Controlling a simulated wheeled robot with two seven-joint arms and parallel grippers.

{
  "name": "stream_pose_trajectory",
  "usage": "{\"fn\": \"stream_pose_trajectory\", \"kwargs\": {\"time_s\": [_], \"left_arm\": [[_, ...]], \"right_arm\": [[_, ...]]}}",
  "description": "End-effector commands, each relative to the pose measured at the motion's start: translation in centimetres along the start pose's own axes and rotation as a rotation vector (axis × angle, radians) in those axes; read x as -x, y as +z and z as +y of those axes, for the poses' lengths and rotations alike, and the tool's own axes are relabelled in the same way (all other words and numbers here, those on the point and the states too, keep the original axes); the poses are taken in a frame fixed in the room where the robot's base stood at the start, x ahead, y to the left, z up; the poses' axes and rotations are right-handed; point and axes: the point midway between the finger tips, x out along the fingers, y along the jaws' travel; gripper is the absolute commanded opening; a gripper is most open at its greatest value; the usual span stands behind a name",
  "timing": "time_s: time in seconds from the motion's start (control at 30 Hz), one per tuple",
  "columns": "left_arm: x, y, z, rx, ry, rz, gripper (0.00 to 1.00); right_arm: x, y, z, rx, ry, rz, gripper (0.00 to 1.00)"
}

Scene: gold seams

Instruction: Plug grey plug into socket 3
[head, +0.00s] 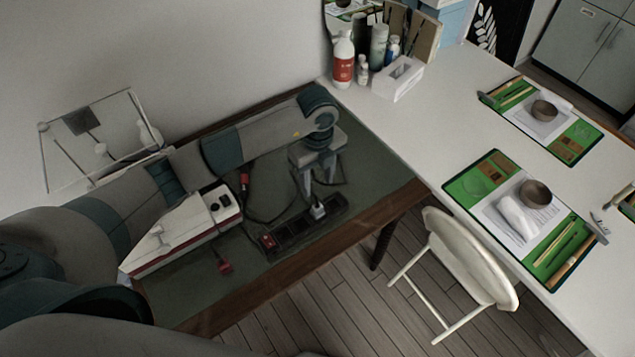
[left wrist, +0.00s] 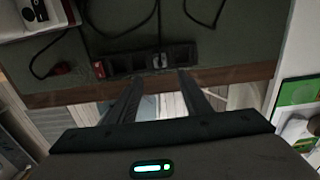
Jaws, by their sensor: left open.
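A black power strip (head: 290,234) lies on the dark green desk mat, with a red switch (head: 268,241) at its left end. A light grey plug (head: 318,211) sits upright at the strip, toward its right end. It also shows in the left wrist view (left wrist: 159,62), with one dark socket to its right. Whether it is fully seated, I cannot tell. My left gripper (head: 319,189) is open and points down just above the plug. In the left wrist view its two fingers (left wrist: 160,79) stand apart, one each side of the plug's line, not touching it. My right gripper is not seen.
A red plug (head: 225,267) lies in front of a white-and-red box (head: 190,228), and another red connector (head: 244,181) lies behind. Black cables cross the mat. A brown wooden edge (head: 370,209) borders the desk. A white chair (head: 459,258) and white table (head: 440,130) stand right.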

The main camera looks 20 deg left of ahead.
Motion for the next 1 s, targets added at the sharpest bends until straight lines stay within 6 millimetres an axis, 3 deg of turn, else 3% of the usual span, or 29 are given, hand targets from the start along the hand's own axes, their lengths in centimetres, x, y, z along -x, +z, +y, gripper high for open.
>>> {"fn": "stream_pose_trajectory", "kwargs": {"time_s": [0.03,0.1,0.4,1.0], "left_arm": [[1.6,0.0,0.0,0.000,-0.002,-0.001,0.45],[2.8,0.0,0.0,0.000,-0.002,0.000,0.45],[6.2,0.0,0.0,0.001,0.000,0.000,0.45],[6.8,0.0,0.0,0.000,0.000,0.001,0.45]], "right_arm": [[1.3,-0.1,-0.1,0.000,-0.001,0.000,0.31],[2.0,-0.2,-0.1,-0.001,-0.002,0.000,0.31],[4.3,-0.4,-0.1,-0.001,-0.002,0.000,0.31],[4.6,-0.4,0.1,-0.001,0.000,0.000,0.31]]}}
